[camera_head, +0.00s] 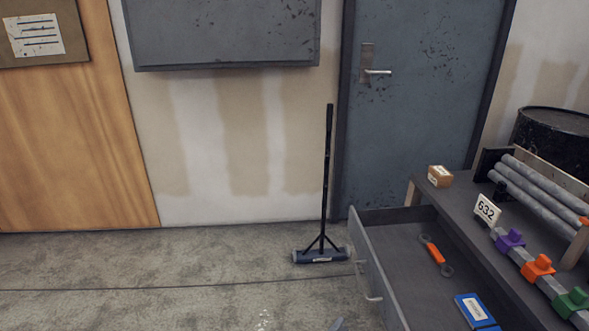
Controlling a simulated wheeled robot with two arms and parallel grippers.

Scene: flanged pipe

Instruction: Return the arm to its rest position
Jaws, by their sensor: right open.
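Nothing is seen held at the tip. My left gripper is not in view. An open grey drawer (392,290) juts out from the workbench (462,205) at the right. In it lie an orange-handled wrench (434,250) and a blue box (475,311).
On the bench are a small brown box (440,176), grey pipes (540,190), a 632 sign (487,210) and purple (509,240), orange (538,267) and green (572,302) clamps. A broom (325,200) leans by the door (415,110). The floor at left is clear.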

